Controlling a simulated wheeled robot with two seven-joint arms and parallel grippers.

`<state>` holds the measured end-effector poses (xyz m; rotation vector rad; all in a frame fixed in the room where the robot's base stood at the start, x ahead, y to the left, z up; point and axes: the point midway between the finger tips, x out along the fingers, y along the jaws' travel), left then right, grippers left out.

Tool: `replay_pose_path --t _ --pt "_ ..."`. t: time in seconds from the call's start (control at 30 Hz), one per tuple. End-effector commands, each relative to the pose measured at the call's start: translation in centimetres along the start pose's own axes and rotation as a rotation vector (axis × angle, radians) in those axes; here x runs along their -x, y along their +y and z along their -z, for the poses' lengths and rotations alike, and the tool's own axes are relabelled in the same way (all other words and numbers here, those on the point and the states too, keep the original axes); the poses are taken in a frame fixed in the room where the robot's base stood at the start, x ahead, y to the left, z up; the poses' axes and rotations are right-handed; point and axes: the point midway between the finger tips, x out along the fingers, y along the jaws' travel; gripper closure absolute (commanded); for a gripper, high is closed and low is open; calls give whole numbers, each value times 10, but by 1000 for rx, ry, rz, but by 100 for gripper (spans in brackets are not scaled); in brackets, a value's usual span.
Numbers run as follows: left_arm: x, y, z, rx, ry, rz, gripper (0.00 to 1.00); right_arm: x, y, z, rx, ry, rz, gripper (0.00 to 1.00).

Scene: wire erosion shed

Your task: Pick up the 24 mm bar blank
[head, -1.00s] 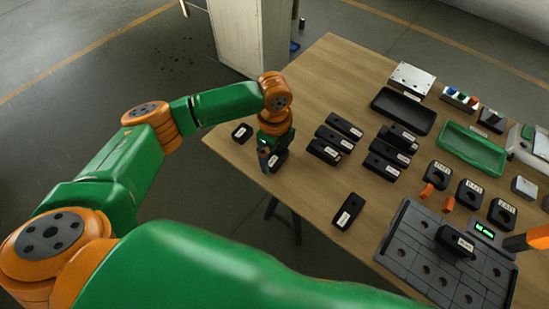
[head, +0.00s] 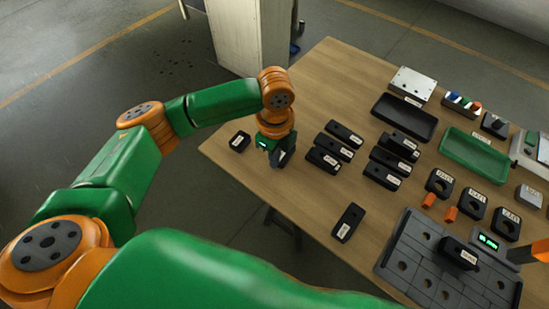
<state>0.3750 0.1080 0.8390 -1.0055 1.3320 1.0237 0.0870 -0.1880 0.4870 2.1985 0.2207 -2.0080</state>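My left gripper (head: 279,158) points down over the far left part of the table. A dark piece with a pale label shows at its fingertips. The fingers are too small and dark to tell whether they are shut on it, or whether it touches the table. Several black blocks with white labels lie nearby: a single one (head: 240,141) to the left, a group (head: 343,134) to the right, and one (head: 349,222) nearer me. The labels are too small to read, so I cannot tell which is the 24 mm bar blank.
On the wooden table (head: 300,195) stand a black tray (head: 405,117), a green tray (head: 474,156) and a dark grid plate (head: 404,267) with a block on it. Black ring blocks (head: 439,183) and orange pieces (head: 428,200) lie at right. Bare wood surrounds the single near block.

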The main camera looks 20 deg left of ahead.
Motion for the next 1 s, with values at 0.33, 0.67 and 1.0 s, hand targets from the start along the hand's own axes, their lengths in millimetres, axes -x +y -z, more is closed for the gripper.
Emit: replay_pose_path --t 0.33,0.67,1.0 --pt "72 66 58 -11 -1 14 100 8 0 0 0 -1 -1 50" --pt "88 96 83 -1 -1 11 100 12 1 0 1 -1 -1 50" --pt "88 95 83 1 0 11 68 12 1 0 1 -1 -1 50"
